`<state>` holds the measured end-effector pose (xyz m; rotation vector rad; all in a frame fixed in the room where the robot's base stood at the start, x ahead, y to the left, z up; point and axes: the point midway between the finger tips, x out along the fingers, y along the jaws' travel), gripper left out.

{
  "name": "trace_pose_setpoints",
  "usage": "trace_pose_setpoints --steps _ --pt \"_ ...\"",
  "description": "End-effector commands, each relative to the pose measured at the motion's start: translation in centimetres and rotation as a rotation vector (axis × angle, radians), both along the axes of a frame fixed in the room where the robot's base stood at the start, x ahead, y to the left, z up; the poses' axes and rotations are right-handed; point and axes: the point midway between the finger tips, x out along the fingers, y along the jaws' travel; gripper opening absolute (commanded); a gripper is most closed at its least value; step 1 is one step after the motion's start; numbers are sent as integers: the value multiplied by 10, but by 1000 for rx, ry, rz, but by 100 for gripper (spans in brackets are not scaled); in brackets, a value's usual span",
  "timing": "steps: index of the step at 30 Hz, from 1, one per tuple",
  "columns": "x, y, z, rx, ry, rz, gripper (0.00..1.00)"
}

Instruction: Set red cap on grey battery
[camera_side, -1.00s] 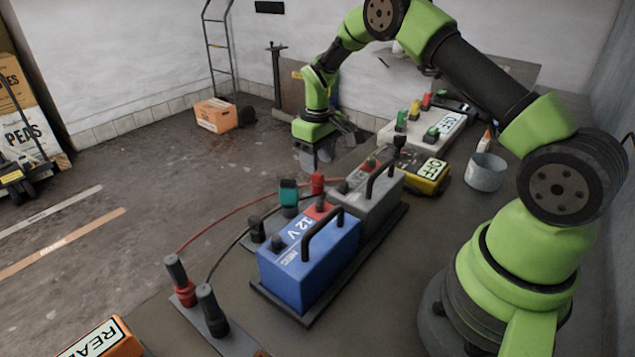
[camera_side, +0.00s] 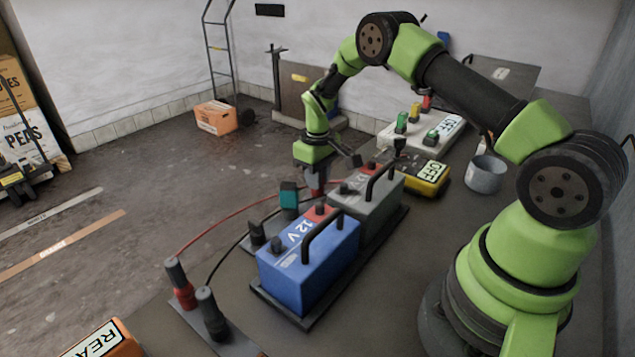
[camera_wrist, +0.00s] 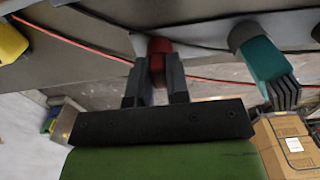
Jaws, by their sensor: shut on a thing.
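The red cap (camera_wrist: 159,46) is between the fingers of my gripper (camera_wrist: 157,66) in the wrist view, and the fingers are shut on it. In the side view my gripper (camera_side: 315,176) is low over the bench, left of the grey battery and behind the blue battery; the cap is mostly hidden there by the fingers. The grey battery (camera_side: 376,216) stands upright behind the blue battery (camera_side: 308,266), with a black handle and a red patch on top. I cannot tell whether the cap touches the bench.
A teal-headed object (camera_side: 289,195) stands close left of my gripper. Red and black cables run from clamps (camera_side: 184,290) at the front left. A yellow OFF box (camera_side: 428,178), a grey cup (camera_side: 486,174) and a pale switch panel (camera_side: 425,133) lie behind and to the right.

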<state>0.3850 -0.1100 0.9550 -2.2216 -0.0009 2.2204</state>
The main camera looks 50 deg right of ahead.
Motion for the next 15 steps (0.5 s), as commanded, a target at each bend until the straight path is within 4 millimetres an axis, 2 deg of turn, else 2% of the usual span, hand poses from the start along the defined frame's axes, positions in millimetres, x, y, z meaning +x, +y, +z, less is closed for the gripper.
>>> trace_pose_setpoints --steps 5,15 --pt "1 0 12 -1 -4 0 0" --pt "1 0 80 -2 -4 -1 0"
